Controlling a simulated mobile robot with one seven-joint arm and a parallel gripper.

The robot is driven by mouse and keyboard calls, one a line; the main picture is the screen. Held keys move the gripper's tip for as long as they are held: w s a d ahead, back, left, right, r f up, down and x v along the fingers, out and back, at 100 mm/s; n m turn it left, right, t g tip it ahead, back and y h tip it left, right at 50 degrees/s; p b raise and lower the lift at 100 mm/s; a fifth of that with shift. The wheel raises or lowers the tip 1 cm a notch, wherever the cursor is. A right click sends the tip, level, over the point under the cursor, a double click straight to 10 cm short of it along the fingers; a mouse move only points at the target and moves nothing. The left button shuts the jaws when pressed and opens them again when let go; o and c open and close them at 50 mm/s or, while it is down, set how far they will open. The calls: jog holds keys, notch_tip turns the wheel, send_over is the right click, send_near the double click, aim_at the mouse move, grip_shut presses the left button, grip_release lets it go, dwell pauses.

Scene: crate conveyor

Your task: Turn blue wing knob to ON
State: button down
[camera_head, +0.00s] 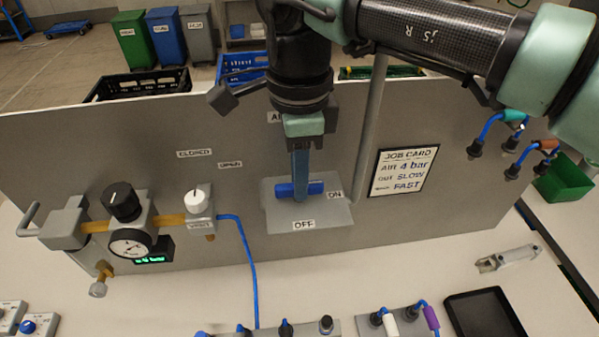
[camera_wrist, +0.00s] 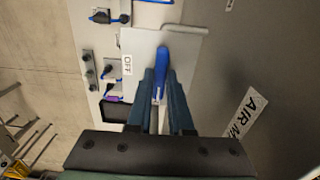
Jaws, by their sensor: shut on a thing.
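The blue wing knob (camera_head: 313,187) is on a grey plate (camera_head: 277,215) fixed to the upright panel. Its wing lies nearly level, with its right end towards the ON label (camera_head: 335,195). The OFF label (camera_head: 304,224) is below the knob. My gripper (camera_head: 300,177) reaches down from above and is shut on the knob, hiding its middle. In the wrist view the knob (camera_wrist: 163,58) sits between the fingertips (camera_wrist: 161,88), with the OFF label (camera_wrist: 127,65) to its left.
A regulator with a gauge (camera_head: 131,246) and a white-knobbed valve (camera_head: 198,202) are on the panel's left. A job card (camera_head: 403,171) hangs to the right. Hose fittings (camera_head: 390,322), a black tray (camera_head: 484,314) and a metal tool (camera_head: 508,257) are on the bench in front.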

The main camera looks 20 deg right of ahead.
jog(key=c, duration=0.8)
grip_release()
notch_tip(320, 180, up, 13)
jog(key=shift+b, duration=0.5)
